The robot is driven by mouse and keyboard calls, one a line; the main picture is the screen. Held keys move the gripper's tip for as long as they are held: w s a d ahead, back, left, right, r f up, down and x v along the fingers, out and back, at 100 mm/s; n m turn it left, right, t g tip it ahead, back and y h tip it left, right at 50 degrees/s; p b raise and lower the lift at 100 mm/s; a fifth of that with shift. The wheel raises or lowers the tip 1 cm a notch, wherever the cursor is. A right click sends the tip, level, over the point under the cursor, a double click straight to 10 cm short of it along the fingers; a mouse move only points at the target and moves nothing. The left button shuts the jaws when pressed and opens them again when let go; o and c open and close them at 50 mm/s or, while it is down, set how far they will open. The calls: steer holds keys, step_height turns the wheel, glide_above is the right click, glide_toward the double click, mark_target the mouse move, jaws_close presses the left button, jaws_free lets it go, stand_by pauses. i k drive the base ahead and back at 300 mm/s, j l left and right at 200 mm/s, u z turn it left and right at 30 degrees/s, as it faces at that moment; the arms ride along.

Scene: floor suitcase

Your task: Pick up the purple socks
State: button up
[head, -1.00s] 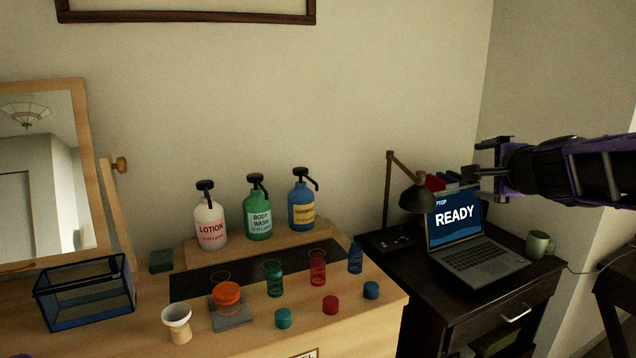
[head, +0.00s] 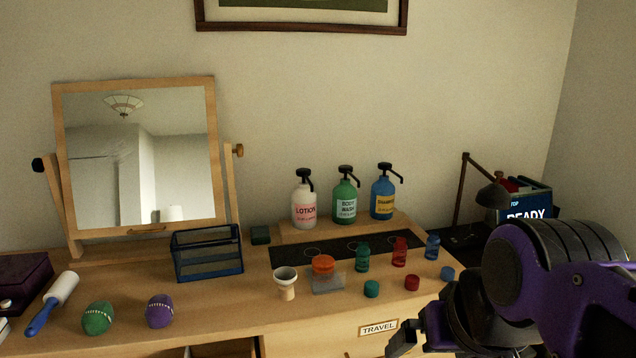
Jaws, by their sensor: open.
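The purple socks (head: 159,311) are a rolled bundle with a pale dashed line across it. They lie on the wooden dresser top (head: 236,318) in front of the mirror, at lower left in the head view. A similar green rolled bundle (head: 98,318) lies just left of them, with a small gap between. My gripper (head: 408,330) is at the lower middle right, well to the right of the socks, in front of the dresser. It is open, with nothing seen in it. Its lower part is cut off or hidden by my purple arm.
A lint roller (head: 52,303) and a dark purple box (head: 22,281) are at the left. A blue mesh basket (head: 207,256) stands behind the socks. A drawer below appears partly open.

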mark_target(158, 312)
steer(key=u, duration=1.4)
steer(key=i+j, duration=0.1)
steer(key=j, duration=0.25)
steer(key=i+j, duration=0.1)
steer(key=j, duration=0.25)
steer(key=i+j, duration=0.1)
steer(key=j, duration=0.2)
steer(key=i+j+z, duration=0.15)
steer(key=j, duration=0.2)
steer(key=j+z, duration=0.15)
steer(key=j, duration=0.25)
